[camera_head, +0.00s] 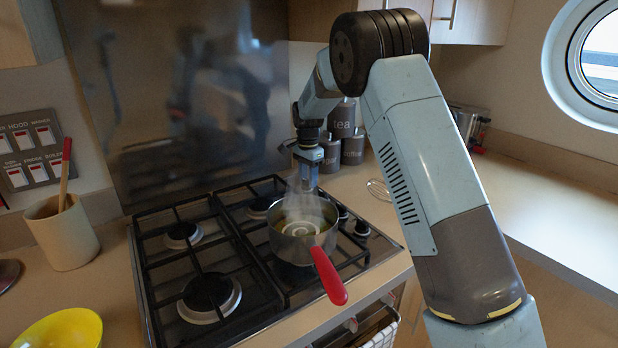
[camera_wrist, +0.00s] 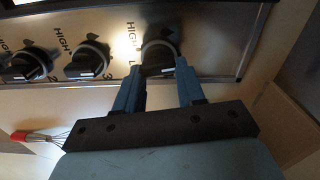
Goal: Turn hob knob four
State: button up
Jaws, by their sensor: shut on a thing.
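In the wrist view, knob four (camera_wrist: 158,54) is a black round knob at the right end of a row on the steel hob panel. Its own number is hidden, but the knob beside it is marked 3. My gripper (camera_wrist: 161,70) has one blue finger on each side of this knob and is shut on it. In the head view, my gripper (camera_head: 305,176) points down behind the steaming pot, and its fingertips are hidden there. Two black hob knobs (camera_head: 362,229) show at the hob's right edge.
A steaming pot (camera_head: 287,247) with a red handle stands on the hob (camera_head: 256,300), close to my gripper. Knob 3 (camera_wrist: 88,62) and knob 2 (camera_wrist: 32,64) sit to the left. A whisk (camera_wrist: 36,136) lies on the counter. Canisters (camera_head: 353,148) stand behind.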

jog(key=shift+a+r+m, duration=0.1)
jog(key=shift+a+m, duration=0.05)
jog(key=shift+m, duration=0.65)
jog(key=o, duration=0.8)
jog(key=shift+a, duration=0.1)
jog(key=shift+o, duration=1.3)
notch_tip(320, 180, up, 14)
jog(key=shift+f, duration=0.25)
